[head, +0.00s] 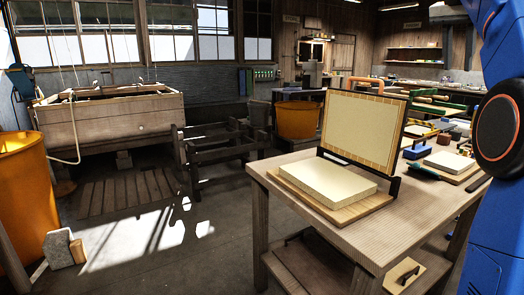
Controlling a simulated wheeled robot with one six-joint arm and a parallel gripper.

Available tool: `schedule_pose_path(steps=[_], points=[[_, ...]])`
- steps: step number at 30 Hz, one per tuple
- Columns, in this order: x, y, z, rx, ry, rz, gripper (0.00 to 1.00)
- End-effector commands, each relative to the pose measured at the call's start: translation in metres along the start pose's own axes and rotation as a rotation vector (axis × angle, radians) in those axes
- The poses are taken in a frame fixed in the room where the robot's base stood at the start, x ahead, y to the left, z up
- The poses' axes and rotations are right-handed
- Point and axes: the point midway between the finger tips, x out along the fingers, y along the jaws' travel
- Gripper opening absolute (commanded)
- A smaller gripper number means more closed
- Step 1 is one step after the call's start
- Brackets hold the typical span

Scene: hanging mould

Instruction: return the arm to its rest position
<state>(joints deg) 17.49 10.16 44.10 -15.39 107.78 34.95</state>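My blue arm (497,170) shows along the right edge of the head view, with a black round joint cap on it. My gripper is outside the view, so its opening and anything in it are hidden. A framed mould (362,130) with a pale face and wooden rim stands upright in a dark stand on the wooden table (368,232). In front of it a cream slab stack (328,180) lies on a wooden board (374,204). The mould and the stack appear apart from my arm.
Brushes and small tools lie right of the mould, near a second pale stack (449,162). A wooden vat (112,122) stands at the back left. Orange tubs stand at the far left (22,195) and behind the table (298,120).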

Motion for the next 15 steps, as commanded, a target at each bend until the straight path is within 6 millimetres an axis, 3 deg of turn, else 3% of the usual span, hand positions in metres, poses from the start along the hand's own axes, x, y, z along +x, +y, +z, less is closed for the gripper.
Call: schedule_pose_path(steps=[15], points=[[0.006, 0.0, 0.044, -0.131, -0.001, -0.041, 0.31]])
